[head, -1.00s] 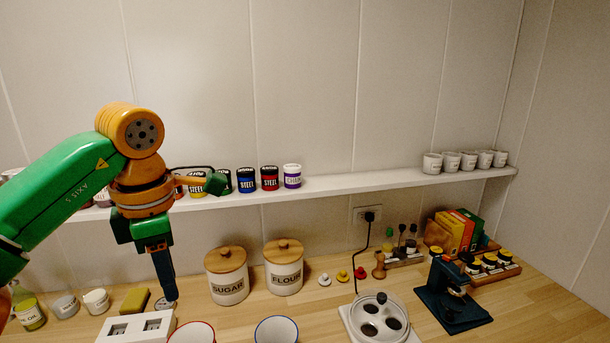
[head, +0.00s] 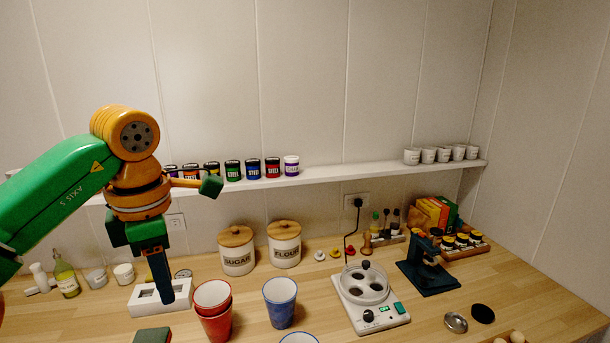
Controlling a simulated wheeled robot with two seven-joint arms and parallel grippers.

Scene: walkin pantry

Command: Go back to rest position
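My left arm comes in from the left in the head view, with its green and orange links raised. My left gripper (head: 165,298) hangs pointing down, with a dark finger in front of a white tray-like block (head: 140,302). The finger is seen nearly edge-on, so its opening does not show. I see nothing held in it.
A red cup stack (head: 214,318) and a blue cup (head: 280,305) stand right of the gripper. Sugar (head: 237,262) and flour (head: 285,252) canisters stand behind. A white appliance (head: 370,312) and a wall shelf (head: 330,174) lie farther right.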

